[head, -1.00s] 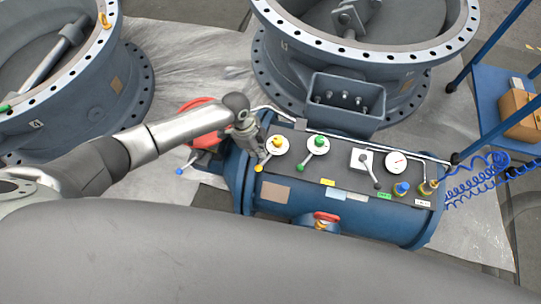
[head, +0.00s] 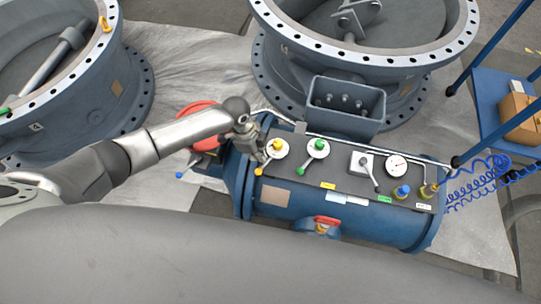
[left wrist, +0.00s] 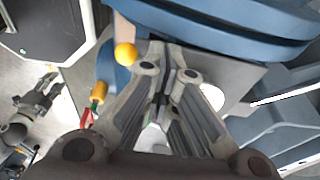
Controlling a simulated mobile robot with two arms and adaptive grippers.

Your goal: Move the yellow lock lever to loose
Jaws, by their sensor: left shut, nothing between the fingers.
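The yellow lock lever (head: 266,161) sits on a round white dial with a yellow hub (head: 277,146), at the left end of the blue cylinder's dark top panel. Its arm points down and left to a yellow ball end (head: 259,171). My left gripper (head: 262,158) is close beside the lever, and I cannot tell whether it touches. In the left wrist view the fingers (left wrist: 165,76) are closed together and empty. A yellow ball (left wrist: 126,53) shows just left of the fingertips there. The fingers hide part of the panel. A dark gripper (left wrist: 46,90), apparently my right one, shows at the left edge.
A green-hubbed lever (head: 318,149), a black-handled lever (head: 370,172) and a gauge (head: 396,166) stand to the right on the panel. A red handwheel (head: 203,115) lies behind my left arm. Large valve bodies (head: 365,55) stand behind. A blue trolley (head: 490,90) is at right.

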